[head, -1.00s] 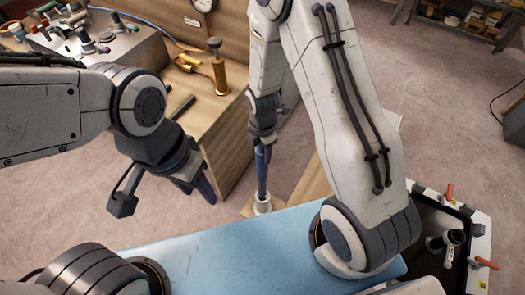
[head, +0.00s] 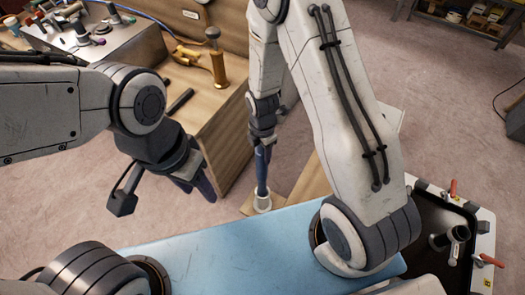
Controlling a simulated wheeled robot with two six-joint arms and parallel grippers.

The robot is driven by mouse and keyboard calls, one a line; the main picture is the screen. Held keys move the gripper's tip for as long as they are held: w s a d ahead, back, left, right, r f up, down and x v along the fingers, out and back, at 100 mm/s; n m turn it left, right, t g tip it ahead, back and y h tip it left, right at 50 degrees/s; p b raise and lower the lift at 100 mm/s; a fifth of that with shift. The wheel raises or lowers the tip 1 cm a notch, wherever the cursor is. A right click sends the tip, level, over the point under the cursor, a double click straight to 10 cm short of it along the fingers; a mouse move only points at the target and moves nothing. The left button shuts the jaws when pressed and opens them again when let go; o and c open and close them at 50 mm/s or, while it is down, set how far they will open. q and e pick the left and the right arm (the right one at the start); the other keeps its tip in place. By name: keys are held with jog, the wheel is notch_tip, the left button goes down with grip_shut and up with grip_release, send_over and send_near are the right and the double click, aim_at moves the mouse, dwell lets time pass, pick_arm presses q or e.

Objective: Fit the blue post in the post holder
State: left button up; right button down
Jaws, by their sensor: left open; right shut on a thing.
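The blue post (head: 262,180) stands roughly upright in the middle of the head view. My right gripper (head: 262,143) is shut on its upper part. The post's lower end meets the white post holder (head: 263,203), a round collar on a wooden surface behind the blue top. From this angle I cannot tell how deep the post sits in the holder. My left gripper (head: 200,186) is open and empty, to the left of the post and apart from it.
A wooden workbench (head: 215,115) with a brass tool (head: 217,65) and a dark bar (head: 181,102) stands at the back left. A blue top (head: 220,255) lies in front. A black tray (head: 438,215) with red-handled clamps is at the right.

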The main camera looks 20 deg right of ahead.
jog(key=shift+f+b, duration=4.2)
jog(key=shift+f, duration=1.95)
jog(key=shift+c, duration=1.4)
grip_release()
notch_tip(320, 180, up, 10)
jog(key=shift+f+p, duration=0.15)
jog(key=shift+p, duration=0.65)
jog(key=shift+r, duration=0.4)
